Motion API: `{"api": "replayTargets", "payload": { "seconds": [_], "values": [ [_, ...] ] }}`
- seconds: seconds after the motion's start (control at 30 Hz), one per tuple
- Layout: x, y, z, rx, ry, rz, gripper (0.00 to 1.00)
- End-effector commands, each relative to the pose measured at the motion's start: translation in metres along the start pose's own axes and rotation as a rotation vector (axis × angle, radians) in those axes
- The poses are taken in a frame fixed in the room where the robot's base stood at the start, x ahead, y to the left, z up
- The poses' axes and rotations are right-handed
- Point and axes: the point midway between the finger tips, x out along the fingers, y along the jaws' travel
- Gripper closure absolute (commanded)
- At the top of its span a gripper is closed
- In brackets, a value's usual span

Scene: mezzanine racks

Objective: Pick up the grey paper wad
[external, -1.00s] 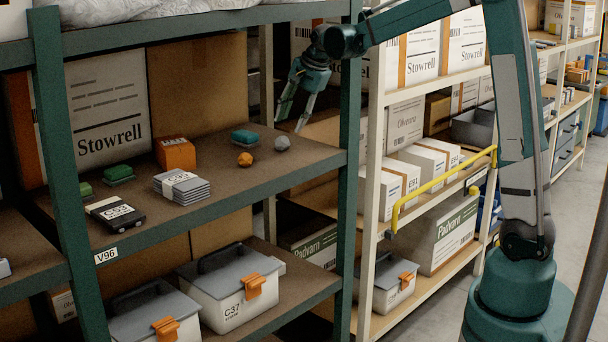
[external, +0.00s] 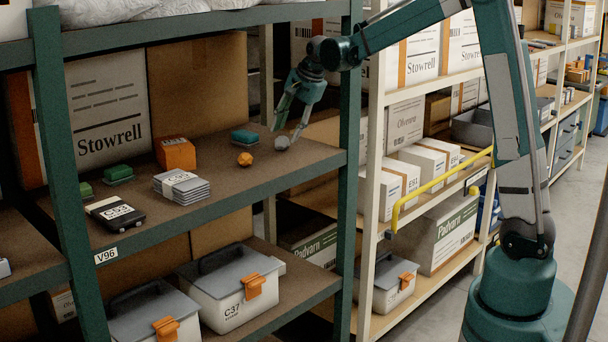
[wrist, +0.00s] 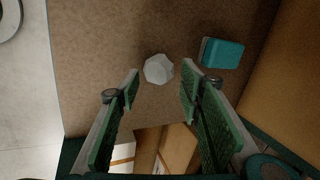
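The grey paper wad (external: 282,143) sits on the brown shelf (external: 235,185) near its right end. In the wrist view the wad (wrist: 158,69) is a pale, faceted lump just beyond the fingertips, roughly between their lines. My gripper (external: 286,132) is open, with its fingers pointing down at the wad in the external view. In the wrist view both fingers of my gripper (wrist: 157,88) stand wide apart with nothing between the pads. I cannot tell whether a fingertip touches the wad.
An orange ball (external: 245,159) lies left of the wad. A teal sponge-like block (wrist: 221,52) is close by, also seen in the external view (external: 244,136). An orange box (external: 175,153) and a stack of cards (external: 181,187) stand farther left. A green rack post (external: 348,150) rises at right.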

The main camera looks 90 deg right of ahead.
Motion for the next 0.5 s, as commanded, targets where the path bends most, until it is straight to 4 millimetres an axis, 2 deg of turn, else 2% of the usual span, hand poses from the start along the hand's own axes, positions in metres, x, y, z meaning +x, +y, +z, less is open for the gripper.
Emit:
{"api": "replayTargets", "payload": {
  "seconds": [0.3, 0.5],
  "values": [
    [0.031, 0.002, 0.001, 0.000, 0.000, 0.000, 0.63],
    [0.038, 0.002, 0.000, 0.000, 0.000, 0.000, 0.63]
  ]
}}
